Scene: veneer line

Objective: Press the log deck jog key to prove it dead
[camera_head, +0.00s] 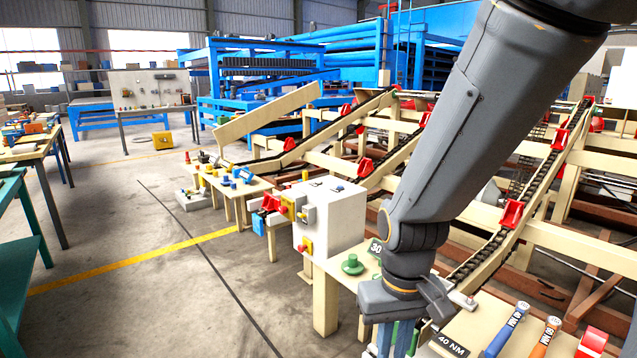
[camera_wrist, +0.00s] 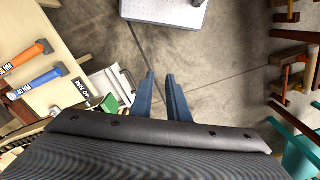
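A pale control cabinet (camera_head: 345,215) stands left of my arm in the head view. Its near side carries a yellow and red switch unit (camera_head: 292,207) and a small yellow box with a red knob (camera_head: 306,246). A green mushroom-shaped knob (camera_head: 352,265) stands on the bench beside my gripper. I cannot tell which of these, if any, is the log deck jog key. My gripper (camera_head: 393,346) points down at the bench's near edge, right of the green knob. In the wrist view, the blue fingers (camera_wrist: 160,76) are apart with only floor between them.
Wrenches with blue (camera_head: 507,330) and orange (camera_head: 546,338) handles lie on the bench at right, by a 40 NM label (camera_head: 452,345). Chain conveyors (camera_head: 500,232) rise behind my arm. A teal table (camera_head: 20,240) stands at left. The floor between is clear.

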